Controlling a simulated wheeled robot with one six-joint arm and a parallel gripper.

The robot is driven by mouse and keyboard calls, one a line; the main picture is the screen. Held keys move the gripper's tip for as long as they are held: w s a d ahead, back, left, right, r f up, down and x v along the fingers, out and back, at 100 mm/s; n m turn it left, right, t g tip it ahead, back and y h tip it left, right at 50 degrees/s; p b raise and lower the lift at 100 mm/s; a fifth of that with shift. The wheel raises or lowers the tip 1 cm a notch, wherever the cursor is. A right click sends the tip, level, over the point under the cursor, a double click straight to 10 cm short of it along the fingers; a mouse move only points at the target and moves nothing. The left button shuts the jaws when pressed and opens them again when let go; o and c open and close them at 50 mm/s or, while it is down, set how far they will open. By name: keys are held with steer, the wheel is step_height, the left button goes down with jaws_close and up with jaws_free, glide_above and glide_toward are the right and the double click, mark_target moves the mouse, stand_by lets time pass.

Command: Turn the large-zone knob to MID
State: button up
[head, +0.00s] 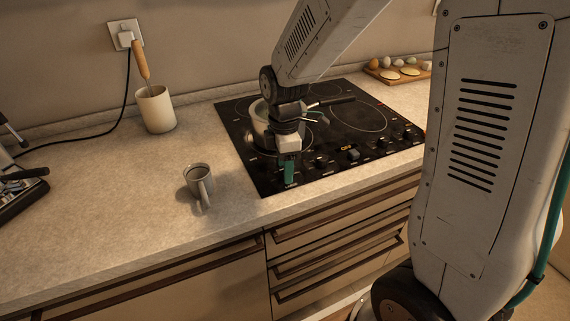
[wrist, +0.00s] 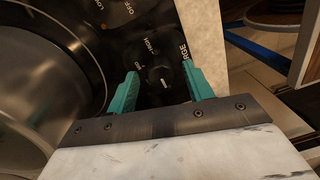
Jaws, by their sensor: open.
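The large-zone knob (wrist: 162,76) is a dark round knob with a short white mark, beside lettering ending in "RGE" in the wrist view. Smaller labels, one reading "HIGH", stand around its upper left. The mark is toward the knob's lower part in the picture, away from those labels. My gripper (wrist: 160,69) is open, with one green finger on each side of the knob. I cannot tell whether either finger touches it. In the head view my gripper (head: 289,170) is over the cooktop's front left corner and hides this knob.
A metal pot (head: 262,126) stands on the black cooktop (head: 240,150) close behind my gripper. Other knobs (head: 353,154) line the front edge to the right. A board with eggs (head: 398,72) lies at the back right.

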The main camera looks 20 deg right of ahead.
steer(key=c, duration=1)
steer(key=shift+o, duration=0.2)
